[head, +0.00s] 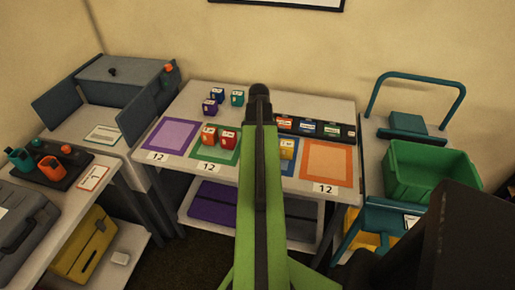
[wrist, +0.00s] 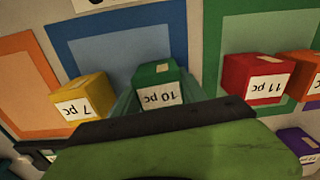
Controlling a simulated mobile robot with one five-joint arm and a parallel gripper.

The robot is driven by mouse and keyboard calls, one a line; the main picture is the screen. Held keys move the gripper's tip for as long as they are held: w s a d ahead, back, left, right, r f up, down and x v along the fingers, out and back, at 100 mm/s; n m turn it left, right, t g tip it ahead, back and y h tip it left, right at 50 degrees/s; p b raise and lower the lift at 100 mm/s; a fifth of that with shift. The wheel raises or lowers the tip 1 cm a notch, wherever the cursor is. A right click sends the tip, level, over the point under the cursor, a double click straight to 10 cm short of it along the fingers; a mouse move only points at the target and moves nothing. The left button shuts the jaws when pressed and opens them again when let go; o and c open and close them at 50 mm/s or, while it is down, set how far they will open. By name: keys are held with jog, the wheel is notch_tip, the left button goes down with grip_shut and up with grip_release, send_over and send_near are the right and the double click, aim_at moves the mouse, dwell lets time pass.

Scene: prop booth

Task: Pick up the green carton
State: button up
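The green carton (wrist: 160,88) stands in the wrist view with a white "10 pc" label that appears upside down. It is in front of a blue-bordered mat (wrist: 75,45), between a yellow carton (wrist: 82,97) and a red carton (wrist: 257,80). My gripper (wrist: 158,118) is right by it, and its dark bar and green body cover the carton's lower part. In the head view my arm hides the green carton, and my gripper (head: 259,92) points away over the table.
Red and orange cartons (head: 209,134) stand left of my arm. A dark labelled rack (head: 333,130) lies right of it. A green bin (head: 430,172) stands farther right.

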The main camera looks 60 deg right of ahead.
jog(key=c, duration=0.7)
jog(key=shift+c, duration=0.4)
